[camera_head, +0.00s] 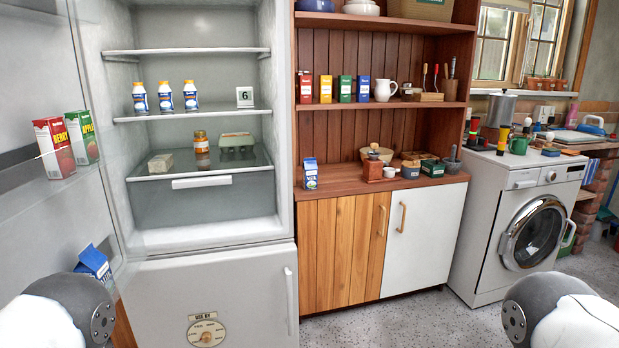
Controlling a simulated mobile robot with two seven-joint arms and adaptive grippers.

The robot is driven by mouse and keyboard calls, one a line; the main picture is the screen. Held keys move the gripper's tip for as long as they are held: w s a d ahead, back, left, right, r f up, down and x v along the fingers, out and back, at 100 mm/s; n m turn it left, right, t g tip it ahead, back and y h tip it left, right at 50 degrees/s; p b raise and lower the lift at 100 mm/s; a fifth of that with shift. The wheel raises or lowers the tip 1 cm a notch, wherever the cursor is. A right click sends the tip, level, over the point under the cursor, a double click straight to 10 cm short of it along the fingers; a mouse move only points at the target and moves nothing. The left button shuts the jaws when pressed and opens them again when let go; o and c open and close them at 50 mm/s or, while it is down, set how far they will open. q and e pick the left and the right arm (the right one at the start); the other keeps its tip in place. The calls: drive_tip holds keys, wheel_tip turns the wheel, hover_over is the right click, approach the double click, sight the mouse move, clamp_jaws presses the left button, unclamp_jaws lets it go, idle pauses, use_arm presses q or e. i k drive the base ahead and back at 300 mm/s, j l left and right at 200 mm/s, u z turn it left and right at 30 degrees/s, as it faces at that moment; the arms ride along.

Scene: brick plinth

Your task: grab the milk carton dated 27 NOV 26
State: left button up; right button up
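A blue and white milk carton (310,174) stands upright on the wooden counter, at its left end beside the fridge. A second blue carton (95,262) shows at the lower left, in front of the open fridge door; its lower part is hidden behind my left arm, so I cannot tell what it rests on. No date is readable on either carton. My two arms show only as rounded white and grey links in the bottom corners. Neither gripper's fingers are in view.
The open fridge (205,48) holds several bottles, a jar (201,142) and an egg box (236,142). Its door holds BERRY (54,147) and APPLE (82,137) cartons. A mill (373,167) and bowls stand on the counter. A washing machine (520,225) is at right; the floor before the cupboard is clear.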

sight(310, 172)
drive_tip(key=i+l+u, duration=0.3)
drive_tip(key=i+l, duration=0.95)
drive_tip(key=l, duration=0.15)
